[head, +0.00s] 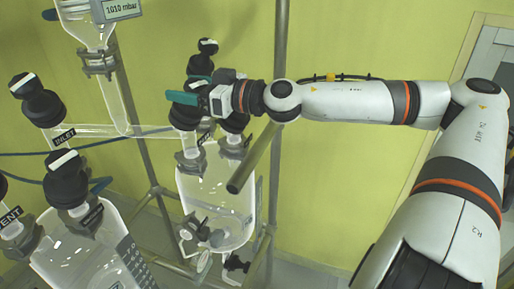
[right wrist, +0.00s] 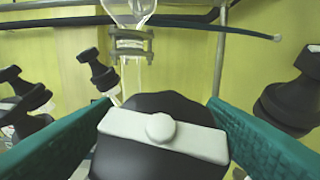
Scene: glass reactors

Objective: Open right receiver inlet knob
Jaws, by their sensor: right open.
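The right glass receiver (head: 212,205) hangs in the middle of the head view, with black knobs on top. My right gripper (head: 186,91), with teal fingers, is at the receiver's left top knob (head: 184,117). In the right wrist view this black knob with a white bar (right wrist: 160,135) lies between the two open fingers, the bar running across from finger to finger. I cannot tell whether the fingers touch it. The label by this knob is mostly hidden, so I cannot read it. My left gripper is not in view.
Another black knob (head: 234,121) stands close right of the gripper. Further black knobs (head: 205,47) rise behind it. A metal rod (head: 254,157) slants below my arm. Free wall lies behind.

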